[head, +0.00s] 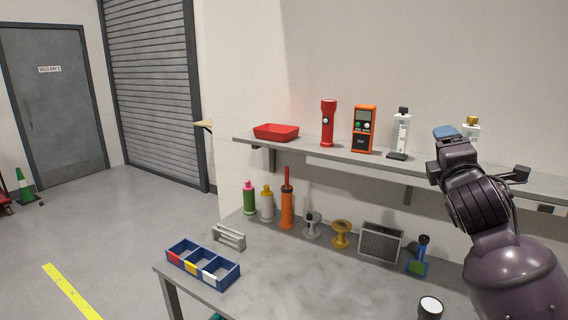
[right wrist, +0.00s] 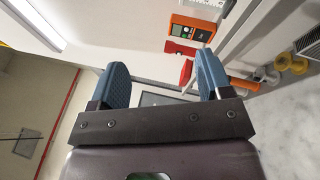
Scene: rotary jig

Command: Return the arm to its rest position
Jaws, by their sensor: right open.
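My right arm rises at the right of the head view, in front of the shelf and the workbench. Its gripper (head: 446,132) is raised to about shelf height and shows a blue fingertip close to the white bottle in the picture. The right wrist view shows the gripper (right wrist: 158,84) with its two blue fingers wide apart and nothing between them. My left gripper is in neither view. The arm hides the right part of the shelf and bench.
The wall shelf (head: 320,158) holds a red tray (head: 276,132), red flashlight (head: 328,122), orange meter (head: 363,129) and white bottles. The bench (head: 290,268) holds a divided bin (head: 236,274), bottles, spools and a grey box (head: 380,243). Its front middle is clear.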

